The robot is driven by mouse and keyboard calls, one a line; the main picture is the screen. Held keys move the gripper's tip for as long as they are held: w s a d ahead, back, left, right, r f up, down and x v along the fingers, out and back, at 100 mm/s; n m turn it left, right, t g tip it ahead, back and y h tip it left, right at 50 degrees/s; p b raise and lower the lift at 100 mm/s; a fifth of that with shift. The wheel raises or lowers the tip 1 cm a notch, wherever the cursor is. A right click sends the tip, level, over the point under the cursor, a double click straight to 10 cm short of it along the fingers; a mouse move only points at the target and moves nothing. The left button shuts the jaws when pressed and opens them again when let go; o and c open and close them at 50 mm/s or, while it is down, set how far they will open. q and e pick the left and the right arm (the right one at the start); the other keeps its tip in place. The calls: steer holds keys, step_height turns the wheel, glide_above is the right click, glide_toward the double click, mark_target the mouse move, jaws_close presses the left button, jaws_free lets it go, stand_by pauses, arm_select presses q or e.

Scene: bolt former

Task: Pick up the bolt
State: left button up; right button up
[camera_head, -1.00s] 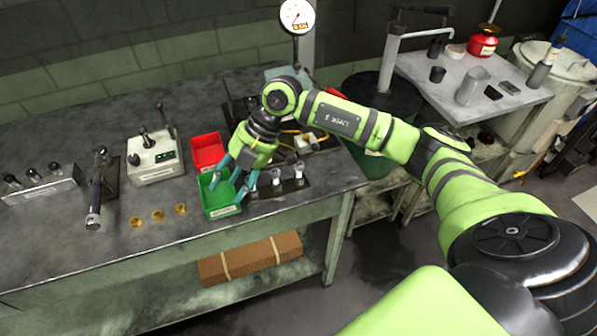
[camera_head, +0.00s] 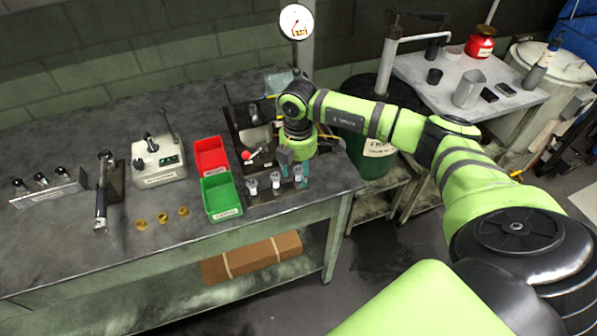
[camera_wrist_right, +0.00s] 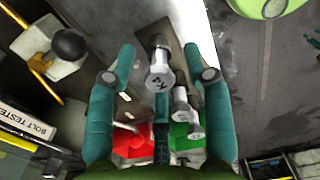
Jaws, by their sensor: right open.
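Three silver bolts stand upright in a dark rack (camera_head: 262,200) near the table's front edge. My right gripper (camera_head: 294,168) is open, pointing down over the rightmost bolt (camera_head: 298,174). In the right wrist view, the nearest bolt (camera_wrist_right: 160,72) stands between the spread teal fingers of the gripper (camera_wrist_right: 166,62), with a visible gap on each side. My left gripper is not in view.
A green bin (camera_head: 222,213) and a red bin (camera_head: 211,156) stand left of the rack. Behind the rack is a bolt tester with a black knob (camera_wrist_right: 67,44).

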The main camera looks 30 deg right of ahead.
mark_target(298, 168)
steer(key=shift+f, duration=0.1)
jaws_close()
steer(key=shift+w+r+b, duration=0.1)
steer(key=shift+r+b, duration=0.25)
steer(key=shift+r, duration=0.2)
step_height(298, 168, up, 2)
steer(key=shift+r+b, duration=0.25)
steer(key=shift+b, duration=0.35)
steer(key=s+d+r+b, duration=0.4)
steer(key=s+d+r, duration=0.3)
steer(key=d, duration=0.2)
steer(key=shift+s+r, duration=0.2)
steer(key=shift+r, duration=0.05)
